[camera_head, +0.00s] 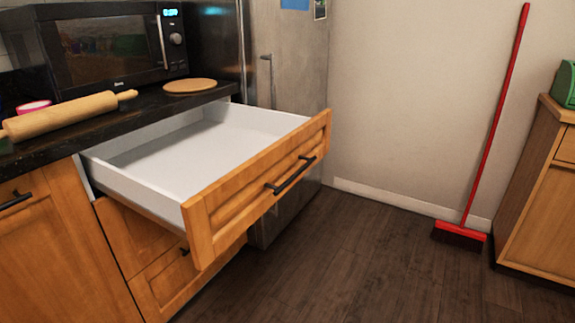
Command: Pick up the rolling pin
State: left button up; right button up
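A wooden rolling pin (62,116) lies on the dark countertop at the left of the head view. Its right handle points toward the microwave side, and its left handle reaches close to the picture's left edge. It rests near the counter's front edge, in front of the microwave. Neither of my grippers shows in the head view, and nothing is touching the pin from above.
A wide drawer (255,175) stands pulled out and empty below the dark counter (150,113). A microwave (110,45) and a round wooden board (190,85) are on the counter. A red broom (495,120) leans on the wall. The floor (360,255) is clear.

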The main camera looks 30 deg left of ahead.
aim_at(22, 128)
jog(key=u, duration=2)
jog(key=i+j+z, duration=0.15)
jog(key=z, duration=0.15)
jog(key=i+j+z, duration=0.15)
jog(key=j+z, duration=0.2)
jog(key=i+j+z, duration=0.1)
jog(key=j+z, duration=0.55)
jog(key=k+l, duration=0.15)
jog(key=l, duration=0.25)
jog(key=k+l, duration=0.15)
jog(key=l, duration=0.25)
jog(key=i+j, duration=0.1)
jog(key=j, duration=0.2)
jog(key=i+j, duration=0.1)
jog(key=j, duration=0.2)
jog(key=i+j+z, duration=0.1)
jog(key=j, duration=0.2)
